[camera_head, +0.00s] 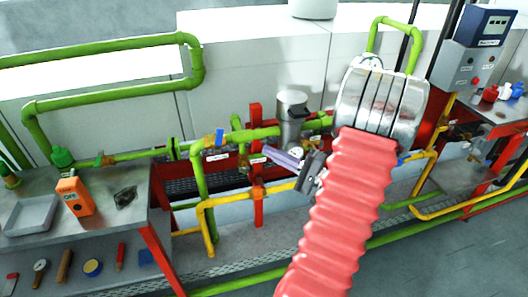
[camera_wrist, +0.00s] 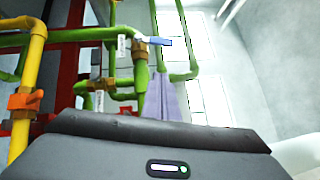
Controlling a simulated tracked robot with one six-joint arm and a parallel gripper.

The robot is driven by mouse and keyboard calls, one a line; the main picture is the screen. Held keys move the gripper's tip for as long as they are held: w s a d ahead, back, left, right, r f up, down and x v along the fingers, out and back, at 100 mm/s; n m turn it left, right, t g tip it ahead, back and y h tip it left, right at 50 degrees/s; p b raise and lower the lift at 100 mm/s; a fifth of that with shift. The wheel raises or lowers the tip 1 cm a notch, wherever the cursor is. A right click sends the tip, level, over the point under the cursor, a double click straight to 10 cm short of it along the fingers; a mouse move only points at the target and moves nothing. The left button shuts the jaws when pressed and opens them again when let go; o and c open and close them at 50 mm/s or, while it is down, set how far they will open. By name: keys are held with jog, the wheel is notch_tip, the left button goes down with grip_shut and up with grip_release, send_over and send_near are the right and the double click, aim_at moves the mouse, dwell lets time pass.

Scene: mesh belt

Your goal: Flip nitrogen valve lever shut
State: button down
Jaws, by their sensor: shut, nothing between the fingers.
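A blue lever (camera_head: 219,138) sits on a brass-coloured valve body (camera_head: 209,141) in the green pipe run. A white tag below it is too small to read, so I cannot confirm it is the nitrogen valve. The wrist view shows a blue lever (camera_wrist: 157,42) sticking out to the right from a brass valve (camera_wrist: 140,49), beside a white tag. My gripper (camera_head: 267,151) has lavender fingers pressed together and empty, pointing left, to the right of the lever and apart from it. In the wrist view my gripper (camera_wrist: 164,78) is below the lever, with a gap between.
Green pipes (camera_head: 110,102) and yellow pipes (camera_head: 232,196) run close around my gripper. A red post (camera_head: 258,205) and grey cylinder (camera_head: 291,120) stand nearby. A bench (camera_head: 139,219) at left holds an orange box (camera_head: 75,196) and a tray (camera_head: 29,216). Floor at lower right is clear.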

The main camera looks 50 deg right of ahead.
send_near(219, 142)
jog(key=w+d+r, duration=0.1)
jog(key=w+d, duration=0.3)
jog(key=shift+w+a+r, duration=0.3)
jog(key=shift+w+a, duration=0.15)
jog(key=shift+a, duration=0.3)
jog(key=shift+w+a+r, duration=0.3)
jog(key=shift+w+a, duration=0.1)
jog(key=shift+a, duration=0.3)
jog(key=shift+d+r, duration=0.1)
jog(key=shift+d, duration=0.05)
